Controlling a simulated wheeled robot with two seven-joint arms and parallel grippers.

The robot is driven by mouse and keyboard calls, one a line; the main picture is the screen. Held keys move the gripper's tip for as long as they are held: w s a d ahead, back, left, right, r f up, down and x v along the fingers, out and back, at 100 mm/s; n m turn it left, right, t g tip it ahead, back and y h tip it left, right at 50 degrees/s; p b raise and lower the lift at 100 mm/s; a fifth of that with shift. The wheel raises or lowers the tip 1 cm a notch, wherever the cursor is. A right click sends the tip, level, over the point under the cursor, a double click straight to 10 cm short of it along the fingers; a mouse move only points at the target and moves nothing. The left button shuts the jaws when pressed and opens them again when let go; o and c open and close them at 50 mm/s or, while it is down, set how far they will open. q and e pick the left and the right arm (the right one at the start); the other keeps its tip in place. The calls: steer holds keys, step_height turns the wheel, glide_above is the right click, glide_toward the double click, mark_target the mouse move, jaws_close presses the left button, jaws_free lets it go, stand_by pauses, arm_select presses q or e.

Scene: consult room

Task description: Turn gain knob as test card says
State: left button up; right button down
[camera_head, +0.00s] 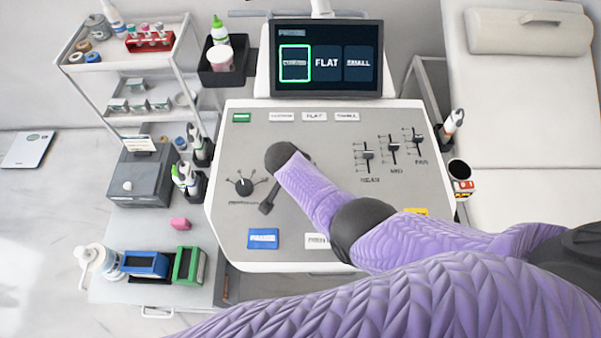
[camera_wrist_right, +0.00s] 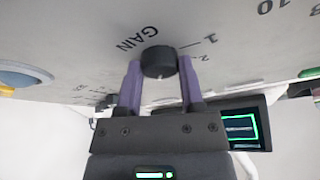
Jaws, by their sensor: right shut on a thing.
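The black gain knob (camera_wrist_right: 159,58) shows in the right wrist view beside the printed word GAIN, with scale numbers around it. My right gripper (camera_wrist_right: 160,72) is shut on the knob, with one purple finger on each side. In the head view my purple right arm crosses the console (camera_head: 325,118) and hides the gain knob. The screen (camera_head: 326,60) shows three tiles, with the left one outlined in green; FLAT is in the middle. I cannot make out a test card or the knob's setting. My left gripper is not in view.
A selector dial (camera_head: 244,187) sits on the left of the console, and slider controls (camera_head: 392,150) sit on the right. A blue button (camera_head: 263,239) is at the front left. A trolley (camera_head: 92,132) stands at the left, and an exam couch (camera_head: 520,110) at the right.

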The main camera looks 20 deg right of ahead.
steer(key=shift+c, duration=1.8)
jaws_free()
steer(key=shift+o, duration=0.7)
steer(key=p+v, duration=0.6)
steer(key=v, duration=0.4)
